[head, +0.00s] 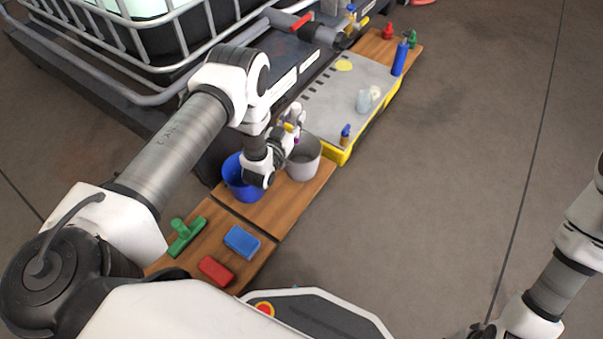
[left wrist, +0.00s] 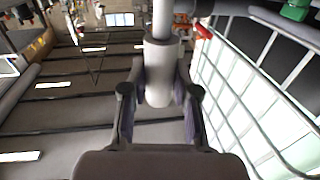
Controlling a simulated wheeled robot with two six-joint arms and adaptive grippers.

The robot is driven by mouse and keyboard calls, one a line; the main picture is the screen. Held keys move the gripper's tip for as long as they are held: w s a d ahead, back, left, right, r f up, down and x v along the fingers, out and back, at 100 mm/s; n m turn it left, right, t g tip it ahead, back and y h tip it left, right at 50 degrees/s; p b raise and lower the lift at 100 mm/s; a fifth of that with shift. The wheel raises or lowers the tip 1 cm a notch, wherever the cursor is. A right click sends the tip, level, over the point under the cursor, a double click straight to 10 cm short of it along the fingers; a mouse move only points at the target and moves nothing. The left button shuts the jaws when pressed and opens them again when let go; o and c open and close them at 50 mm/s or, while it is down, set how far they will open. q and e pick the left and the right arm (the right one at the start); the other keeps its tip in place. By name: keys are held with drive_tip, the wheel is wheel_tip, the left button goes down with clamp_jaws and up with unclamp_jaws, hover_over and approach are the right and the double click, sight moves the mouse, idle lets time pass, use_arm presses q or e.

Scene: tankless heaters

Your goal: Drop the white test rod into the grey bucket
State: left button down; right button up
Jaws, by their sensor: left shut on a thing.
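The white test rod (left wrist: 158,75) is between the two fingers of my left gripper (left wrist: 160,85) in the left wrist view, and they are shut on it. In the head view my left gripper (head: 291,138) is small and partly hidden by its own wrist. It appears over the left part of the grey bucket (head: 306,164); its height above the rim is hard to tell. The bucket stands on the wooden board, and its inside is mostly hidden. My right arm is at the right edge of the head view, but its gripper is not visible.
A blue bucket (head: 236,181) stands left of the grey one. A green tool (head: 185,238), a blue block (head: 242,242) and a red block (head: 215,270) lie nearer. A grey, yellow-edged panel (head: 345,95) with small items lies beyond. A caged tank (head: 140,12) stands at the back left.

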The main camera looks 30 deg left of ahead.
use_arm(q)
wheel_tip(320, 180, down, 6)
drive_tip(key=b, duration=0.5)
drive_tip(key=shift+f, duration=0.15)
drive_tip(key=shift+a, duration=0.1)
drive_tip(key=c, duration=0.8)
unclamp_jaws()
drive_tip(key=shift+s, duration=0.1)
drive_tip(key=s, duration=0.7)
drive_tip(key=shift+s, duration=0.15)
